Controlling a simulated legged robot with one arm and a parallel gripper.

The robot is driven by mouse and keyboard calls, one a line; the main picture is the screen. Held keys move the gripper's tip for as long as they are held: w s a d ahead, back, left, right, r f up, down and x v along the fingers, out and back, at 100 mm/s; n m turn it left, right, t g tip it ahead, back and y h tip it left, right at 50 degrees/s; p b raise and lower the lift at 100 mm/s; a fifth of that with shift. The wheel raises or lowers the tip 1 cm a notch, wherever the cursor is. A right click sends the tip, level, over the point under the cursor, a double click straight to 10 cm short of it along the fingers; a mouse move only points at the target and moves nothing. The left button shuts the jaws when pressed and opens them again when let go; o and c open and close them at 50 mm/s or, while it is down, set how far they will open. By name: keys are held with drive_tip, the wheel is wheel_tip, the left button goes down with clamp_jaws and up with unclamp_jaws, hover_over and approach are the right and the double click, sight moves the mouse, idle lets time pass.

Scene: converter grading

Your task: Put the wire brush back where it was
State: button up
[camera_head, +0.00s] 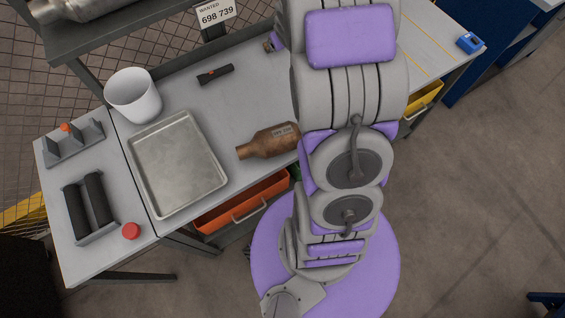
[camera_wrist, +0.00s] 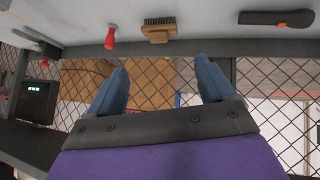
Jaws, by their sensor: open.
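The wire brush (camera_wrist: 160,30), with dark bristles and a wooden body, lies on the grey bench top near its edge in the wrist view. My gripper (camera_wrist: 162,68) is open, with its two blue-grey fingers apart and nothing between them. In the picture the brush is just above the gap between the fingertips, apart from both. In the head view my arm covers that part of the bench, so I cannot make out the brush there.
A red-handled item (camera_wrist: 110,38) and a black flashlight (camera_wrist: 276,18) flank the brush. The head view shows the flashlight (camera_head: 215,75), a white bucket (camera_head: 133,96), an empty metal tray (camera_head: 178,165) and a brown converter (camera_head: 268,142). A number sign (camera_head: 215,14) stands behind.

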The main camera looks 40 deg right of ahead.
drive_tip(key=s+a+r+g+y, duration=0.1)
drive_tip(key=s+a+r+g, duration=0.2)
drive_tip(key=s+a, duration=0.6)
drive_tip(key=s+a+r+g+y, duration=0.1)
drive_tip(key=s+a+r+g, duration=0.2)
drive_tip(key=s+a, duration=0.6)
drive_tip(key=s+a+r+n+g+y, duration=0.1)
drive_tip(key=s+a+r+g, duration=0.2)
drive_tip(key=s+a, duration=0.6)
drive_tip(key=s+r, duration=0.1)
drive_tip(key=s, duration=0.9)
drive_tip(key=shift+s+r, duration=0.25)
